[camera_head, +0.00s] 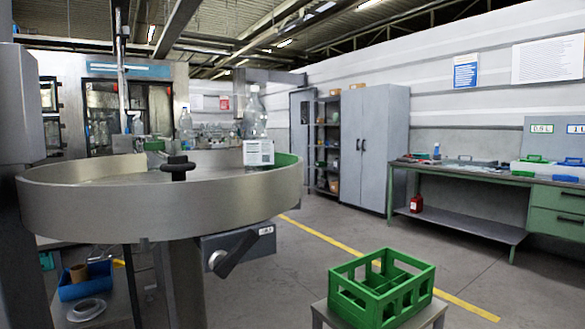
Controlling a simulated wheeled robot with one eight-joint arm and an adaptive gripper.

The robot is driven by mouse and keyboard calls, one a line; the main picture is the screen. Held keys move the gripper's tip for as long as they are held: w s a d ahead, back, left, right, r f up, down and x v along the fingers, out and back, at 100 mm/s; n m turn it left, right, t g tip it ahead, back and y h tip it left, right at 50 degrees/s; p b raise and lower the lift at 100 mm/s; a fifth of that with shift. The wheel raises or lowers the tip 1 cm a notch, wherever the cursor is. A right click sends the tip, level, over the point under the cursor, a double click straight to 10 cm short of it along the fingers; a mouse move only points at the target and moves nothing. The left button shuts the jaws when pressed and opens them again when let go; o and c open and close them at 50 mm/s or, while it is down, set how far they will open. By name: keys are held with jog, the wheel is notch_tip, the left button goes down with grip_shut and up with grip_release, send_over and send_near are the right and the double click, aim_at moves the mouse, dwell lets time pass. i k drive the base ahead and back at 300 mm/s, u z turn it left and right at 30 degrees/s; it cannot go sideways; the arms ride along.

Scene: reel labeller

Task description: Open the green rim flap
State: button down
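The round metal turntable (130,210) with a raised steel rim fills the left and middle of the view. A green section (287,161), likely the rim flap, shows on the inner side of the rim at the right. It looks in line with the rim, but its hinge and handle cannot be made out. My gripper is not in view.
A grey box with a black lever (240,250) hangs under the turntable. A green crate (381,288) sits on a low stand at front right. Open floor lies between it and the workbench (470,172).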

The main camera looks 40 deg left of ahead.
aim_at(282, 160)
jog(key=i, duration=1.8)
jog(key=u, duration=2.95)
